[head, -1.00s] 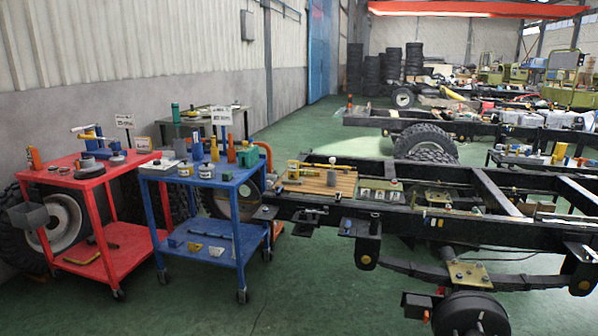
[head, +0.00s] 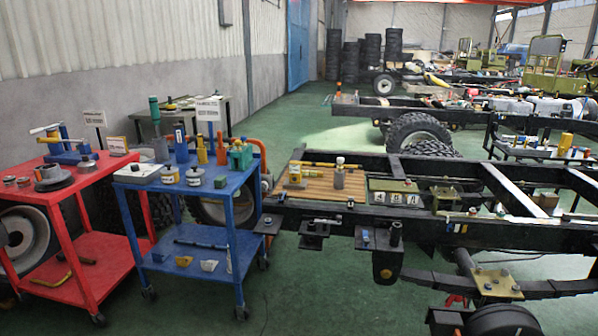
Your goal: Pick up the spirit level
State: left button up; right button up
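A slim yellow bar (head: 317,164) lies along the far edge of a wooden board (head: 321,190) on the black chassis frame. It may be the spirit level, but it is too small to tell for sure. Neither of my grippers is in view.
A blue cart (head: 226,190) with jars, bottles and a sign stands left of the board. A red cart (head: 83,184) with tools is further left. The black chassis rail (head: 470,228) runs across the right. Green floor (head: 330,290) is clear in front.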

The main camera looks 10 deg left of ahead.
aim_at(305, 173)
jog(key=i+j, duration=0.4)
jog(key=j, duration=0.15)
jog(key=i+j, duration=0.4)
jog(key=j, duration=0.2)
jog(key=i+u, duration=0.1)
jog(key=i, duration=1.05)
